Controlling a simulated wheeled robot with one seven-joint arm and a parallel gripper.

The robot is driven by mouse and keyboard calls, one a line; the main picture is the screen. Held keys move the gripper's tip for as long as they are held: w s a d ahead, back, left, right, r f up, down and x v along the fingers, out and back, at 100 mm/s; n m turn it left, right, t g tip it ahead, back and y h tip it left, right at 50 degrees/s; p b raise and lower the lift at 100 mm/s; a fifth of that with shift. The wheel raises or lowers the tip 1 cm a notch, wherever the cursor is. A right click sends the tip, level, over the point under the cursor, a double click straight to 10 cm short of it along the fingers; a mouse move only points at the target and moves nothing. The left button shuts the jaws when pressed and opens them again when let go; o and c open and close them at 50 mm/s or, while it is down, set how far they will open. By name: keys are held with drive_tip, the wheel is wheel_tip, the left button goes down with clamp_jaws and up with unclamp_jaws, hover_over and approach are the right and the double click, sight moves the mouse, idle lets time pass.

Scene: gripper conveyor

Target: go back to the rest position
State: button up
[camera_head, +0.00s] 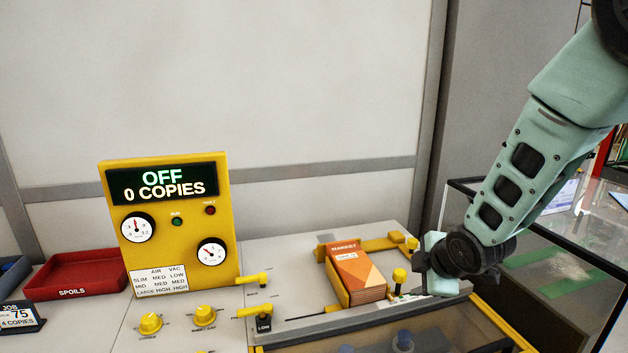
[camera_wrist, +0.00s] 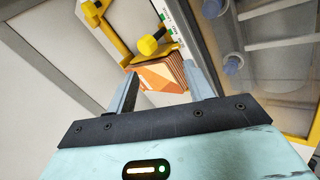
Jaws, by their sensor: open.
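My gripper (camera_head: 428,265) is at the right of the machine top, just right of a stack of orange booklets marked MARKET (camera_head: 357,270). In the wrist view my gripper (camera_wrist: 164,88) has its two fingers apart with nothing held between them. The booklet stack (camera_wrist: 160,76) shows beyond the fingertips, apart from them as far as I can tell. A yellow knob (camera_head: 399,275) stands between the stack and my gripper; it also shows in the wrist view (camera_wrist: 149,45).
A yellow panel (camera_head: 170,235) reads OFF and 0 COPIES. A red SPOILS tray (camera_head: 75,275) and a JOB sign (camera_head: 20,316) are at left. Yellow levers (camera_head: 255,279) stick out near the panel. A glass-sided case (camera_head: 560,260) stands at right. The wall space above the machine is clear.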

drive_tip(key=s+a+r+m+g, duration=0.2)
drive_tip(key=s+m, duration=0.1)
drive_tip(key=s, duration=0.7)
drive_tip(key=s+a+r+m+g, duration=0.1)
drive_tip(key=s+a+m+g, duration=0.2)
drive_tip(key=s, duration=0.8)
drive_tip(key=s+a+r+m+g+h, duration=0.1)
drive_tip(key=s+a+r+m+g, duration=0.1)
drive_tip(key=s, duration=0.9)
drive_tip(key=shift+a+r+m+g+b, duration=0.35)
drive_tip(key=shift+m+g+b, duration=0.05)
drive_tip(key=shift+m, duration=0.2)
